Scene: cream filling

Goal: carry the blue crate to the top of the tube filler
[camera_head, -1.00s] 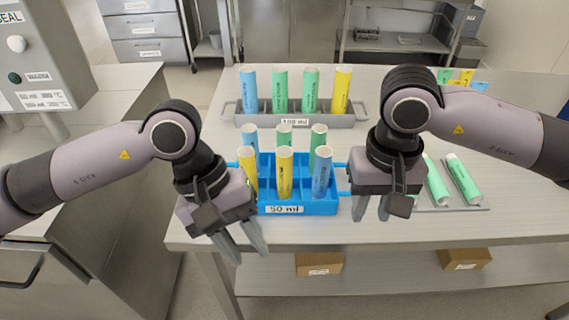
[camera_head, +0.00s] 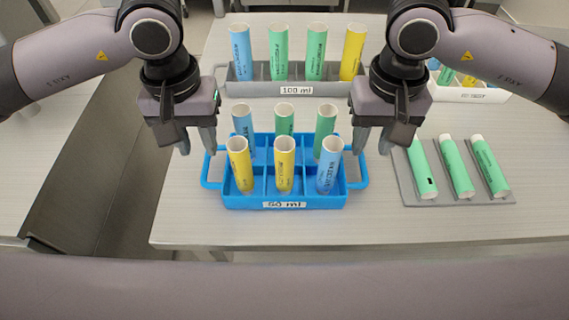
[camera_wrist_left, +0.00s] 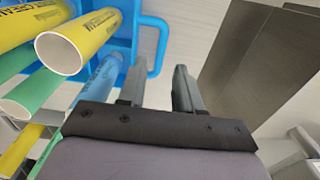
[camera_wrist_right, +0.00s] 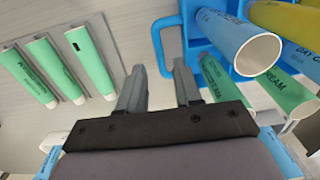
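The blue crate (camera_head: 285,201), labelled 50 ml, stands on the table with several blue, yellow and green tubes upright in it. It has a loop handle at each end. My left gripper (camera_head: 198,148) is open and empty, above and just behind the left handle (camera_head: 209,170); that handle also shows in the left wrist view (camera_wrist_left: 156,45). My right gripper (camera_head: 372,150) is open and empty near the right handle (camera_head: 358,172), which also shows in the right wrist view (camera_wrist_right: 164,45). Neither gripper touches a handle. The tube filler is not in view.
A grey crate (camera_head: 290,90), labelled 100 ml, with tall tubes stands behind the blue crate. A grey tray (camera_head: 408,187) with three green tubes lies at right. A white crate (camera_head: 470,95) stands at the back right. Bare table lies in front.

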